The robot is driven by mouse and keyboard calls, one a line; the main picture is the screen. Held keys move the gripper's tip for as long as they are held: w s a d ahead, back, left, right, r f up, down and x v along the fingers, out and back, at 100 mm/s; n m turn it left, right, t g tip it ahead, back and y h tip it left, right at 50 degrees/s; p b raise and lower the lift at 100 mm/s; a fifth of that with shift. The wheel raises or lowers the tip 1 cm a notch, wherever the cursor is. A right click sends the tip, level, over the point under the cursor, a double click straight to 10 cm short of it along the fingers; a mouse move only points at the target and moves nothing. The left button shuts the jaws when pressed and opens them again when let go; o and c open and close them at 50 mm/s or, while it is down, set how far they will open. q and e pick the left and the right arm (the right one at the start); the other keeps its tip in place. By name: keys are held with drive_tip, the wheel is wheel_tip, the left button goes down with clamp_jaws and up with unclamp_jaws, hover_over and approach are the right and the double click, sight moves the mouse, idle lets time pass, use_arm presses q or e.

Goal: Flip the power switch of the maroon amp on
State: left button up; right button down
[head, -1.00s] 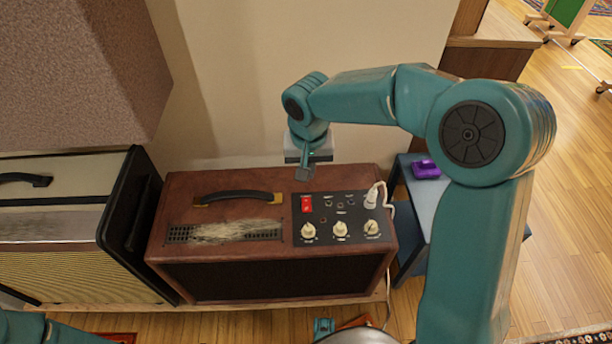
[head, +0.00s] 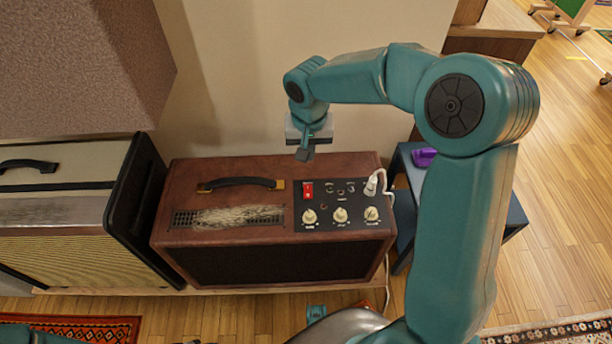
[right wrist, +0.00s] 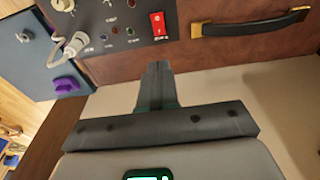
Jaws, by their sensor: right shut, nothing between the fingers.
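The maroon amp (head: 230,221) stands on a low wooden platform against the wall, with a black control panel (head: 322,227) at the right of its top. The red power switch (head: 308,190) is at the panel's back left corner; it also shows in the right wrist view (right wrist: 158,25). My right gripper (head: 304,154) is shut and empty, hanging behind and above the amp's back edge near the switch. In the right wrist view my shut fingers (right wrist: 158,72) point toward the switch, with a gap between. Only a bit of my left arm shows at the bottom left; its gripper is out of view.
A white plug (head: 371,186) with a cable sits in the panel's right side. Knobs (head: 340,215) line the panel's front. A cream amp (head: 65,220) stands at the left under a large brown padded block (head: 80,65). A blue side table (head: 404,180) with a purple object (head: 424,157) is at the right.

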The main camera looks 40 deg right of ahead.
sight(307, 186)
drive_tip(key=f+b, duration=0.1)
drive_tip(key=f, duration=0.3)
drive_tip(key=w+f+b, duration=0.1)
drive_tip(key=f, duration=0.4)
drive_tip(key=d+f+b, duration=0.1)
drive_tip(key=f+b, duration=0.1)
drive_tip(key=f, duration=0.2)
drive_tip(key=shift+w+f, duration=0.25)
drive_tip(key=shift+f, duration=0.15)
drive_tip(key=shift+f+b, duration=0.45)
drive_tip(key=shift+r, duration=0.2)
drive_tip(key=shift+f, duration=0.1)
